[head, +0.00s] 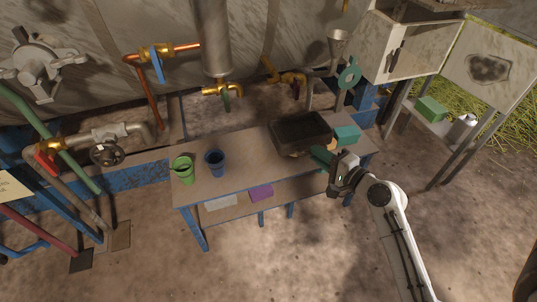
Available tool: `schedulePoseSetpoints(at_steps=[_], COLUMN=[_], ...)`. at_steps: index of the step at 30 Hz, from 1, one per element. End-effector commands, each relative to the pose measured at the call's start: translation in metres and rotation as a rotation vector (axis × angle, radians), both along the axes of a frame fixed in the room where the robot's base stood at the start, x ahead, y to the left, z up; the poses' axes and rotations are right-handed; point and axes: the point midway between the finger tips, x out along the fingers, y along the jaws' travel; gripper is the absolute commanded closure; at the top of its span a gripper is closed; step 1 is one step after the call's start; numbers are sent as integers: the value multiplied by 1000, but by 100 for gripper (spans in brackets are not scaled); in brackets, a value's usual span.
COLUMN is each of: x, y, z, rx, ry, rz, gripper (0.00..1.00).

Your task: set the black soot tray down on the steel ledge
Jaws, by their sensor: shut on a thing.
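The black soot tray (300,131) is a dark, shallow rectangular pan over the right back part of the table. My gripper (322,156) comes in from the right and is shut at the tray's front right corner, with the tray held in it. The exact grip is small and partly hidden. The tray looks about level; I cannot tell whether its underside touches anything. A pale shelf (447,128) under the open white cabinet at the right may be the steel ledge; I cannot tell for sure.
The table (240,168) bears a green cup (183,169), a blue cup (215,162) and a teal box (346,135) close to my gripper. A green box (431,108) and a white can (462,128) stand on the right shelf. Pipes and valves line the wall.

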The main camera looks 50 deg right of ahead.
Motion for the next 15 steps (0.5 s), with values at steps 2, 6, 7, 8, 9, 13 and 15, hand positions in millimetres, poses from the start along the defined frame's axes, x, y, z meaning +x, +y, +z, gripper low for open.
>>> schedulePoseSetpoints(at_steps=[2,6,7,8,9,13,15], x=[-2,11,16,22,31,58,73], y=[-3,1,4,6,9,19,24], z=[-3,-9,-12,-14,-19,-32,-39], rx=[-4,-4,-3,-4,-4,-3,-3], ry=[-2,-2,-3,-2,-2,-3,-3], rz=[-3,-1,1,0,0,-1,-2], gripper=[100,100,100,100,100,100,100])
